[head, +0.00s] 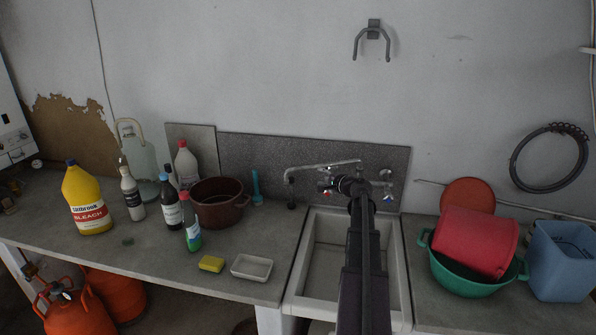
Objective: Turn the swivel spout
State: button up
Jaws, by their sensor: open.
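The swivel spout (318,166) is a thin metal pipe on the wall above the sink. It runs to the left, and its downturned outlet hangs near the sink's left edge. A tap handle with a red mark (327,192) sits below the spout, and one with a blue mark (388,197) sits at the right. My gripper (352,184) is open in front of the tap body, just below the right end of the spout. My arm hides part of the tap, and I cannot tell whether the fingers touch it.
The white sink (328,255) lies below my arm. On the left counter (130,248) stand a yellow bleach bottle (86,200), several other bottles, a brown pot (218,205), a yellow sponge (211,264) and a white dish (251,267). A red bucket (476,240) leans in a green basin (450,276) at right.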

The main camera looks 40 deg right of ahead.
aim_at(299, 170)
jog(key=w, duration=0.4)
jog(key=w+f+b, duration=0.1)
jog(key=w, duration=0.4)
jog(key=w+f+b, duration=0.1)
jog(key=w, duration=0.3)
jog(key=shift+w+a+f, duration=0.2)
jog(key=shift+w+a, duration=0.05)
grip_shut()
jog(key=shift+a, duration=0.25)
jog(key=shift+s+d, duration=0.1)
jog(key=shift+d, duration=0.1)
jog(key=shift+a, duration=0.15)
